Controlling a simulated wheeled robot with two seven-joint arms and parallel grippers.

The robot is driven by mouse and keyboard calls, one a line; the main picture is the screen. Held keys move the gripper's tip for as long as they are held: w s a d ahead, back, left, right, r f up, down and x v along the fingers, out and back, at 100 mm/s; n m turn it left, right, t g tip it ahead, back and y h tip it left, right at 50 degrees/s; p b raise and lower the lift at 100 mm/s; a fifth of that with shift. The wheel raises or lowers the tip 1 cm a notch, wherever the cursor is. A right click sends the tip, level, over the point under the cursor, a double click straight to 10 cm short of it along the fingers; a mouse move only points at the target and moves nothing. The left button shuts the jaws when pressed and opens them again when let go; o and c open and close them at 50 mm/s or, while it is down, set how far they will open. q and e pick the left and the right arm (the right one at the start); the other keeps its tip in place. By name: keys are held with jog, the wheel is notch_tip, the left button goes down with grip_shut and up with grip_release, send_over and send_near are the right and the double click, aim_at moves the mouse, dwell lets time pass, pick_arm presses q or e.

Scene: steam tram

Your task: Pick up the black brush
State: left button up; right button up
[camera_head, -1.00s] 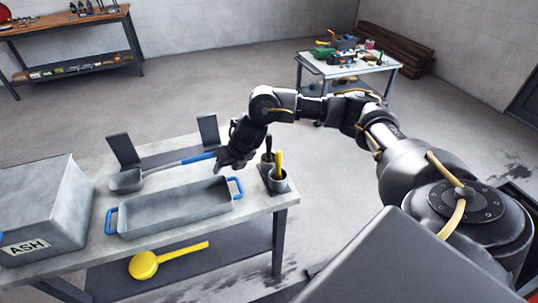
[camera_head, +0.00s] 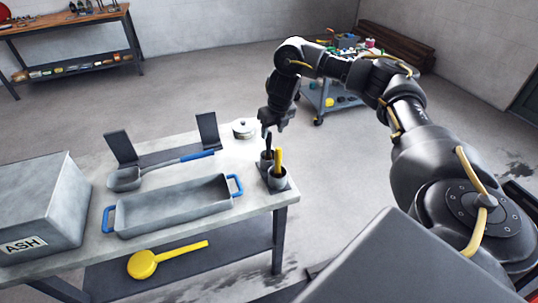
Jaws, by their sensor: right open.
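The black brush (camera_head: 268,143) stands upright in a grey cup (camera_head: 266,163) at the right end of the workbench; only its upper part shows. My right gripper (camera_head: 274,129) is open and points down, just above the brush's top. I cannot tell whether the fingers touch or surround the handle. My left gripper is out of view.
A grey tray (camera_head: 175,208) with blue handles, a blue-handled shovel (camera_head: 150,171), a round lidded tin (camera_head: 243,128) and an ash box (camera_head: 45,205) occupy the bench.

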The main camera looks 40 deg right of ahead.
aim_at(268, 138)
jog(key=shift+w+a+b+x, duration=0.1)
jog(key=shift+b+x, duration=0.1)
jog(key=shift+x, duration=0.75)
jog(key=shift+w+a+b+x, duration=0.1)
jog(key=shift+w+b+x, duration=0.1)
jog(key=shift+x, duration=0.75)
jog(key=shift+w+a+b+x, duration=0.1)
jog(key=shift+b+x, duration=0.1)
jog(key=shift+x, duration=0.75)
jog(key=shift+s+r, duration=0.1)
jog(key=shift+r, duration=0.05)
jog(key=c, duration=1)
jog(key=shift+c, duration=0.2)
grip_shut()
